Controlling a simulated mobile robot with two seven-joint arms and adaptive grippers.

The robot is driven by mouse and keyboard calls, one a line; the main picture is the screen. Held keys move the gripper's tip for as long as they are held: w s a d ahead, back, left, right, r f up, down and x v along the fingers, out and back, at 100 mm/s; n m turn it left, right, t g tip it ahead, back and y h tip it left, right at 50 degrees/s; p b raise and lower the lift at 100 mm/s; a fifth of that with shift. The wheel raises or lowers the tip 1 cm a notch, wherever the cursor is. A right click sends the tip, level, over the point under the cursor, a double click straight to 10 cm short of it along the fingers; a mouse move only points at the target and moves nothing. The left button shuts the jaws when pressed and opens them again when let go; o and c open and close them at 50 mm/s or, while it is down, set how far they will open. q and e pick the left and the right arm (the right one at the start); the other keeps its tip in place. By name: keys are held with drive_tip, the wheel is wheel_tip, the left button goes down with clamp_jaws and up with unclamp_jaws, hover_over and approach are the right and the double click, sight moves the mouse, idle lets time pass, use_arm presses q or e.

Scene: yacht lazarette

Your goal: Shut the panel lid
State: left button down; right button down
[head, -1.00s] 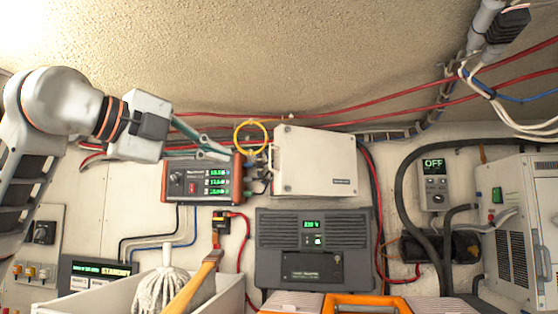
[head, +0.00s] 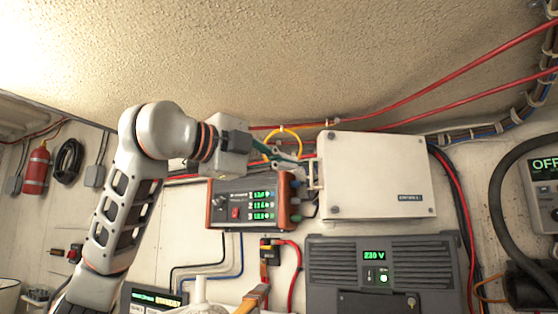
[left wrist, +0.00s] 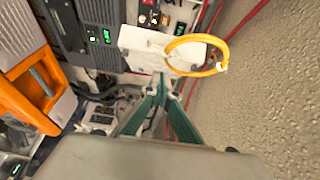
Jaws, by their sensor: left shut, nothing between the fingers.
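The panel lid (head: 378,177) is the white, labelled front of a box on the wall, right of centre in the head view. It looks slightly tilted; I cannot tell how far open it stands. A white plate (left wrist: 140,42), probably this lid, shows beyond the fingers in the left wrist view. My left gripper (head: 302,162) is shut and empty, its green fingers pointing at the box's left edge. Its fingertips show in the left wrist view (left wrist: 165,80). Whether they touch the box is unclear. My right gripper is out of view.
A yellow ring (head: 283,131) hangs behind the fingers. An orange-edged meter unit (head: 240,210) sits below the gripper, and a dark 230 V unit (head: 375,290) below the box. Red cables (head: 450,85) run above the box. A fire extinguisher (head: 36,168) hangs far left.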

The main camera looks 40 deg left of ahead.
use_arm(q)
drive_tip(key=w+a+p, duration=0.1)
drive_tip(key=w, duration=0.8)
drive_tip(key=shift+a+p, duration=0.2)
drive_tip(key=shift+p, duration=0.15)
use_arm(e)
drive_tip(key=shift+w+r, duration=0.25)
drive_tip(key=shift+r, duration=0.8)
use_arm(q)
drive_tip(key=shift+w+a, duration=0.1)
drive_tip(key=shift+a, duration=0.05)
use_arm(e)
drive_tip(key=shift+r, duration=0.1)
